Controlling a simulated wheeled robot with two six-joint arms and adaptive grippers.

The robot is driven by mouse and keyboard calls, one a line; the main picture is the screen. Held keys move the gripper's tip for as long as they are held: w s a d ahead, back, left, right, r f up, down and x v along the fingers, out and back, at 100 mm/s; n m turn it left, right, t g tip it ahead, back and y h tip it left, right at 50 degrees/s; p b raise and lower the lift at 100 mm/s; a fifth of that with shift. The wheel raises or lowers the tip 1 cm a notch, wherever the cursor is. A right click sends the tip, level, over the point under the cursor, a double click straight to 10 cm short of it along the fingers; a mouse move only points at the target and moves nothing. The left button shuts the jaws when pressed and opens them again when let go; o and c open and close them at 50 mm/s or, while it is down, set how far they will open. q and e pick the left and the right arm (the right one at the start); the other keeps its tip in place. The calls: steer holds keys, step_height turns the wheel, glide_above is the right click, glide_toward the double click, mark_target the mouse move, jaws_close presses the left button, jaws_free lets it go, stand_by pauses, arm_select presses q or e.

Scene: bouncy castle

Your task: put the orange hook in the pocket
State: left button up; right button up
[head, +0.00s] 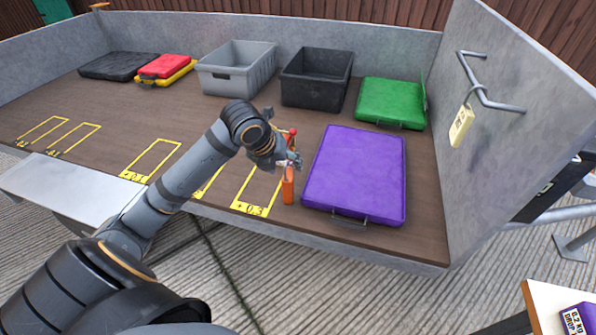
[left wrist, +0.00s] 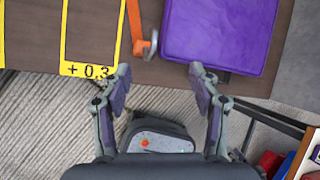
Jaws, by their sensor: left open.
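The orange hook (head: 288,188) stands out at the front edge of the brown deck, between a yellow outline marked +0.3 and the purple case. In the left wrist view the orange hook (left wrist: 135,27) is a long orange strip with a grey metal curved end. My left gripper (head: 292,163) is over the hook in the head view and hides part of it. In the left wrist view my left gripper (left wrist: 160,72) is open and empty, with the hook ahead of its fingers, apart from them. My right gripper is not in view. I cannot make out a pocket.
The purple case (head: 353,175) lies right of the hook. Grey (head: 237,82) and black (head: 316,92) bins and a green case (head: 391,103) stand along the back.

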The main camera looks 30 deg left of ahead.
mark_target(286, 180)
arm_select(q)
steer(key=shift+m+g+y, duration=0.3)
steer(key=shift+m+g, duration=0.1)
steer(key=shift+g, duration=0.1)
steer(key=b+x, duration=0.1)
steer(key=x, duration=0.2)
steer(key=a+b+x, duration=0.1)
steer(key=b+x, duration=0.1)
steer(key=x, duration=0.1)
steer(key=s+b+x, duration=0.1)
steer(key=x, duration=0.2)
steer(key=shift+a+f, duration=0.3)
steer(key=shift+f, duration=0.05)
steer(key=shift+w+f+b, duration=0.2)
steer(key=shift+f+b, duration=0.05)
steer(key=shift+b, duration=0.1)
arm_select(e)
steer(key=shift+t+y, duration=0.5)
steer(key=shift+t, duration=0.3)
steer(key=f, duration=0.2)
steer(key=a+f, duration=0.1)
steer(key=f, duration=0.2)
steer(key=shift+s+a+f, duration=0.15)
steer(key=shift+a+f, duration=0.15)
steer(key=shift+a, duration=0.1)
arm_select(q)
steer(key=shift+c, duration=0.3)
jaws_close()
